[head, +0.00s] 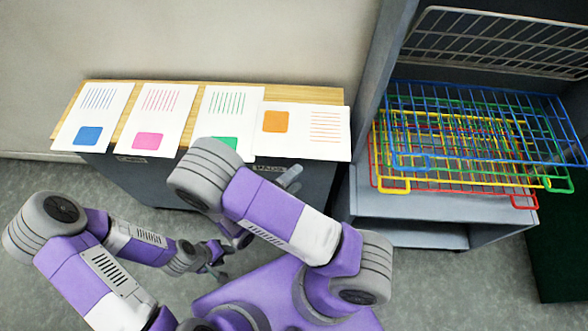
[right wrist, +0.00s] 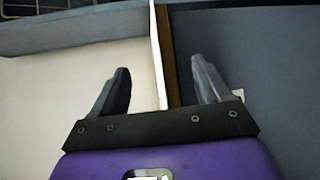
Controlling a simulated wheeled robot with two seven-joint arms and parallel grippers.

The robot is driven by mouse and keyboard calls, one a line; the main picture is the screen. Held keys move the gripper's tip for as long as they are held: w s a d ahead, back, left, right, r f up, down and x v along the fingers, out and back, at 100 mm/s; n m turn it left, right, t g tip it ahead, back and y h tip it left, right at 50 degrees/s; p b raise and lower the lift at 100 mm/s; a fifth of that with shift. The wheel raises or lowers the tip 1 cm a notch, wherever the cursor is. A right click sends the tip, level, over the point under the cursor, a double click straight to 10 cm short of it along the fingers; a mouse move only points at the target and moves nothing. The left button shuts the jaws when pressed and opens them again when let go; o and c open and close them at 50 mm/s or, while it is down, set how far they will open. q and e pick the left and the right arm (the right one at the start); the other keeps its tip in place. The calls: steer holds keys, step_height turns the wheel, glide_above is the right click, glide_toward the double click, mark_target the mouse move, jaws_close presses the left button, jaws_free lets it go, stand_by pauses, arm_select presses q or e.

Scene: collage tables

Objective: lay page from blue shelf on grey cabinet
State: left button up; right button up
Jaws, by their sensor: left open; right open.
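The page with an orange square (head: 309,131) lies flat on the wooden top of the grey cabinet (head: 170,185), at its right end. It lies crosswise, its front edge over the cabinet's front edge. The blue wire shelf (head: 487,112) in the rack at the right shows no page on it. My right gripper (head: 290,178) is mostly hidden behind its arm, at the cabinet's front below the orange page. In the right wrist view its jaws (right wrist: 162,88) are open, with a pale edge and a brown strip between them. My left gripper (head: 217,268) is open and low before the cabinet.
Pages with a blue (head: 89,122), a pink (head: 156,122) and a green (head: 225,122) square lie in a row left of the orange one. The green page's right side meets the orange page. Yellow, red and green wire shelves sit under the blue one.

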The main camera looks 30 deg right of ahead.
steer(key=shift+r, duration=0.1)
steer(key=s+r+p, duration=0.1)
steer(key=p, duration=0.1)
steer(key=a+r+p, duration=0.1)
steer(key=r, duration=0.1)
steer(key=s+r+p, duration=0.1)
steer(key=p, duration=0.1)
steer(key=shift+s+a+r+p, duration=0.3)
steer(key=shift+r, duration=0.1)
stand_by(0.6)
